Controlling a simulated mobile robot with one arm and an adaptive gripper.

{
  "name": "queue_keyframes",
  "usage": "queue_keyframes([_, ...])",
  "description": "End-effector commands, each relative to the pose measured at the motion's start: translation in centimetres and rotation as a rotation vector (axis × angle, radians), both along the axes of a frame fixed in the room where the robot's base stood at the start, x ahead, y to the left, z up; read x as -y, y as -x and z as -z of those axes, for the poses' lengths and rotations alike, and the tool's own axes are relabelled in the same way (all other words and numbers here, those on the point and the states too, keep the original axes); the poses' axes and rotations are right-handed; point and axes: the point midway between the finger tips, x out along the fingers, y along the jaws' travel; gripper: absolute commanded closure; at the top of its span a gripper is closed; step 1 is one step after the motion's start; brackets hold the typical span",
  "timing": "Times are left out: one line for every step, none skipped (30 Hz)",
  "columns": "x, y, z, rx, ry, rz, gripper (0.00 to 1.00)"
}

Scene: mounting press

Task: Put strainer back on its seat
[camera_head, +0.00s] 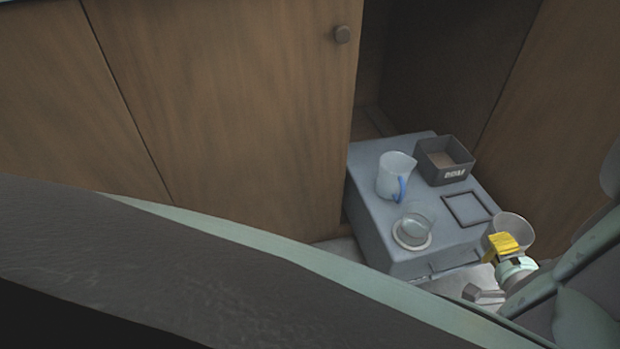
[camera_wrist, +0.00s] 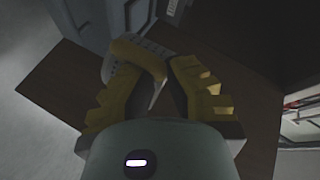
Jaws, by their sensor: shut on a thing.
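The strainer (camera_head: 513,231) is a grey, round, bowl-like piece at the right of the head view. My gripper (camera_head: 501,246), with yellow fingers, is shut on it beside the front right corner of the grey press unit. In the wrist view, my gripper (camera_wrist: 161,68) has its yellow fingers around a pale, perforated part of the strainer (camera_wrist: 150,88), partly hidden by the left finger. A dark square outline (camera_head: 466,209) and a pale round ring with a clear glass cup (camera_head: 412,233) are on the unit's top. I cannot tell which is the seat.
The grey unit (camera_head: 382,215) stands in an open wooden cabinet. A clear jug with a blue handle (camera_head: 395,176) and a dark labelled open box (camera_head: 444,160) stand on its back part. A wooden door (camera_head: 235,100) with a round knob is at the left.

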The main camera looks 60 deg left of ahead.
Motion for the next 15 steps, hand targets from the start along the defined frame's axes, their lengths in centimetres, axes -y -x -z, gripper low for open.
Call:
queue_keyframes([-1.2, -0.4, 0.1, 0.003, -0.002, -0.015, 1.0])
queue_keyframes([-1.8, -0.7, 0.2, 0.003, -0.003, -0.017, 1.0])
queue_keyframes([-2.6, -1.4, 0.2, 0.003, -0.004, -0.019, 1.0])
queue_keyframes([-3.1, -1.8, 0.3, 0.004, -0.003, -0.018, 1.0])
queue_keyframes([-3.8, -2.2, 0.3, 0.004, -0.003, -0.018, 1.0])
queue_keyframes([-4.6, -2.8, 0.4, 0.004, -0.004, -0.02, 1.0])
queue_keyframes([-5.3, -3.2, 0.6, 0.001, -0.004, -0.021, 1.0])
queue_keyframes([-5.9, -3.7, 0.7, 0.001, -0.005, -0.02, 1.0])
queue_keyframes([-6.7, -4.3, 0.7, 0.003, -0.004, -0.019, 1.0])
queue_keyframes([-7.3, -4.8, 0.7, 0.004, -0.003, -0.019, 1.0])
queue_keyframes([-8.0, -5.2, 0.8, 0.003, -0.005, -0.02, 1.0])
queue_keyframes([-8.8, -5.7, 1.0, 0.0, -0.004, -0.018, 1.0])
queue_keyframes([-9.3, -6.2, 1.1, 0.0, -0.004, -0.017, 1.0])
queue_keyframes([-9.9, -6.6, 1.0, 0.003, -0.003, -0.018, 1.0])
queue_keyframes([-10.5, -7.1, 1.1, 0.002, -0.002, -0.018, 1.0])
